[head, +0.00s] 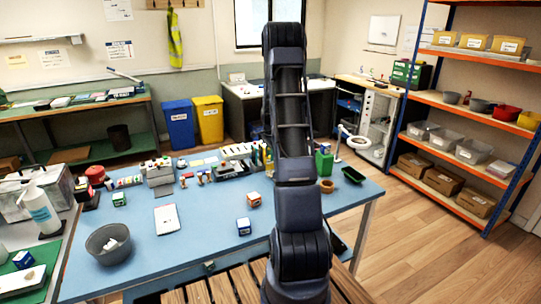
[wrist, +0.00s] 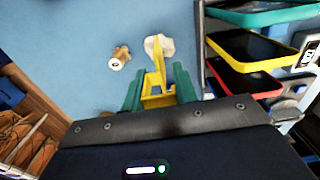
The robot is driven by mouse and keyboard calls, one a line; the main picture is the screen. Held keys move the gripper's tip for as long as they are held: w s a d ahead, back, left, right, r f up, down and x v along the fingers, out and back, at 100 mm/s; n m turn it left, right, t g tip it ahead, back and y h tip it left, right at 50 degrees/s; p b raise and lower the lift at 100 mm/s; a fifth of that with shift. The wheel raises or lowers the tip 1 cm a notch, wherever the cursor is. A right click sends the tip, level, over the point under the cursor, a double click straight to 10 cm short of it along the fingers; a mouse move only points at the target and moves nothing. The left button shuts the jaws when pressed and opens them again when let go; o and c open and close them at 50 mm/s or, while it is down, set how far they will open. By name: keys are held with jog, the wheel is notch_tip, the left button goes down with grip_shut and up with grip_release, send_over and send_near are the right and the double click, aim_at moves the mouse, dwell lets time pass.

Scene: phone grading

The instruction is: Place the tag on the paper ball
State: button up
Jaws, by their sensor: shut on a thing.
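In the wrist view the green fingers of my gripper (wrist: 157,88) are shut on a yellow tag (wrist: 157,99) with an upright thin part. The paper ball (wrist: 160,44), a crumpled off-white lump, lies on the blue table just beyond the tag. The tag's tip overlaps the ball's lower edge in the picture; I cannot tell whether they touch. In the head view my arm hides the gripper, and I cannot make out the tag or the ball there.
A small brown item with a white end (wrist: 119,59) lies left of the ball. Trays with red, yellow and green rims (wrist: 247,80) stand close on the right. The blue table (head: 175,252) also holds a grey bowl (head: 108,243), a white tablet (head: 167,218) and several small boxes.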

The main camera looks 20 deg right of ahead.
jog(key=o, duration=0.9)
jog(key=shift+o, duration=0.2)
